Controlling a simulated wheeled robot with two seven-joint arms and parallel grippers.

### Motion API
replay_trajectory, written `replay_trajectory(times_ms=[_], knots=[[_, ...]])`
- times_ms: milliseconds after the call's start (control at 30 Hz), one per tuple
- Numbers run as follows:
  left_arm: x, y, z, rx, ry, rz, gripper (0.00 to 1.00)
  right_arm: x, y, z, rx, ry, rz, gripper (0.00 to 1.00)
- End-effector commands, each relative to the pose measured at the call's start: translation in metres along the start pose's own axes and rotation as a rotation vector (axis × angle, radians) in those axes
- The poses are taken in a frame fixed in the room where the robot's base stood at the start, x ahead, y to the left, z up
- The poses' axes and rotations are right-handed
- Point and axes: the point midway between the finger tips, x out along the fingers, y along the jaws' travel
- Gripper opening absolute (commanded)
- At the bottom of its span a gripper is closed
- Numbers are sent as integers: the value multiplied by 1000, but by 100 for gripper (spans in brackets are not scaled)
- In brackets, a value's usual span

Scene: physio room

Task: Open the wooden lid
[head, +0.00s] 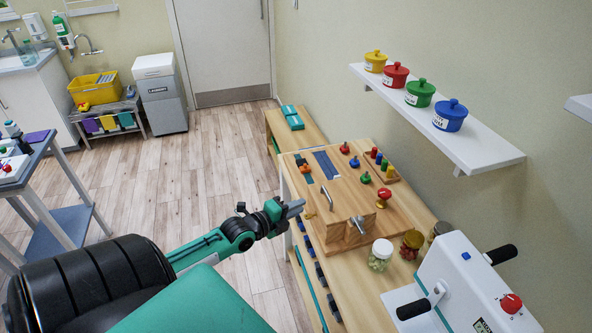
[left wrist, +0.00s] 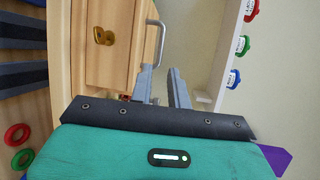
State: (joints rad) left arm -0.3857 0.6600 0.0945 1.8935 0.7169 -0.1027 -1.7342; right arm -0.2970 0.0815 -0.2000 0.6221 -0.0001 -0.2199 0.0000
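The wooden lid (head: 343,192) is a light wood panel on the workbench, lying flat as far as I can tell. A thin metal bar handle (head: 327,197) stands at its left side; the handle also shows at the top of the left wrist view (left wrist: 156,42). A brass fitting (left wrist: 103,36) sits on the wood beside it. My left gripper (head: 298,207) is left of the lid, apart from the handle. In the left wrist view its two fingers (left wrist: 164,87) are spread with nothing between them. My right gripper is not in view.
The workbench (head: 405,268) also bears coloured knobs, jars (head: 380,254) and a white machine (head: 468,283) with black grips at the near right. A wall shelf (head: 450,142) with coloured pots (head: 420,93) hangs above.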

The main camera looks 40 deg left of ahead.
Motion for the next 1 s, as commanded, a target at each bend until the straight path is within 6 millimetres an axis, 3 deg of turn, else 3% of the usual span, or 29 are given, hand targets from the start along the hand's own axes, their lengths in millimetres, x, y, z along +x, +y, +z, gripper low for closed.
replay_trajectory(times_ms=[467, 567, 667, 767, 1000], knots=[[0, 0, 0, -1, 0, 0, 18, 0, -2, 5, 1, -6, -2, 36], [1, 9, 1, -21, -7, 14, 18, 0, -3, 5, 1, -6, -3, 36], [1, 42, 5, -89, -33, 64, 18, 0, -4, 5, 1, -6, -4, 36], [-2, 99, 8, -211, -81, 150, 18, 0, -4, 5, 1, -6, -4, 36], [-34, 262, -12, -557, -235, 393, 18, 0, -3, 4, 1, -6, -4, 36]])
